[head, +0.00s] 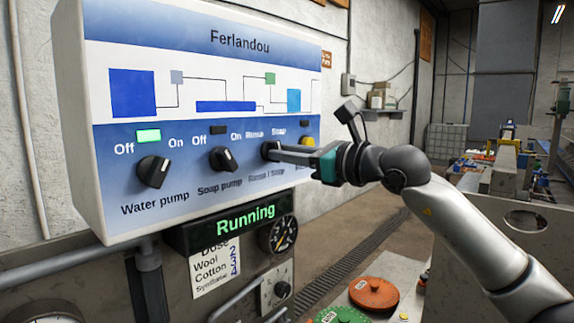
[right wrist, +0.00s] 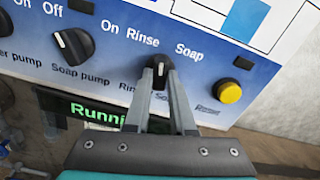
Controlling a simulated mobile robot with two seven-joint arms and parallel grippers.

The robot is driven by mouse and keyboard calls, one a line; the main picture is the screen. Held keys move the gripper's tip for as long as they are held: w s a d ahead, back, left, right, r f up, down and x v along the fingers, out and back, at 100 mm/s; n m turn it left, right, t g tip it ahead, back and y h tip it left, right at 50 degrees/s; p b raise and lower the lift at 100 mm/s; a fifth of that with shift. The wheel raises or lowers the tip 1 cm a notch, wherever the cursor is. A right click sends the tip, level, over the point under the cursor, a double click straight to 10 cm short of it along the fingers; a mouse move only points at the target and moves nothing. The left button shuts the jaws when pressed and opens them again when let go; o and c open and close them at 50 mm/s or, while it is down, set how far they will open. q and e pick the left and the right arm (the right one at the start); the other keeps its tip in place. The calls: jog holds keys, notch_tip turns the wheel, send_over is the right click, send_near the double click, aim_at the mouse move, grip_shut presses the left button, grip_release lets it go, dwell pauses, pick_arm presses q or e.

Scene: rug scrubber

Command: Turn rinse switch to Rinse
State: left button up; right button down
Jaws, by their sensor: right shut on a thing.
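The rinse/soap switch (right wrist: 159,62) is a black round knob on the control panel, with the labels Rinse and Soap above it in the right wrist view. My right gripper (right wrist: 160,78) is shut on this knob, its two grey fingers on either side of it. In the head view the right gripper (head: 275,152) reaches the knob from the right and mostly covers it. The fingers hide much of the knob, and I cannot tell clearly which way its pointer faces. My left gripper is in neither view.
The water pump knob (head: 153,172) has a lit green lamp above it. The soap pump knob (head: 222,159) stands close left of my gripper, its lamp dark. A yellow button (right wrist: 229,92) is to the right. A display (head: 240,222) below reads Running.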

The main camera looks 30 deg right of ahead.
jog(key=shift+n+b, duration=0.65)
jog(key=shift+n, duration=0.95)
jog(key=c, duration=0.8)
grip_release()
jog(key=shift+o, duration=0.2)
jog(key=shift+s, duration=0.1)
jog(key=b+v, duration=1.1)
jog(key=v, duration=0.4)
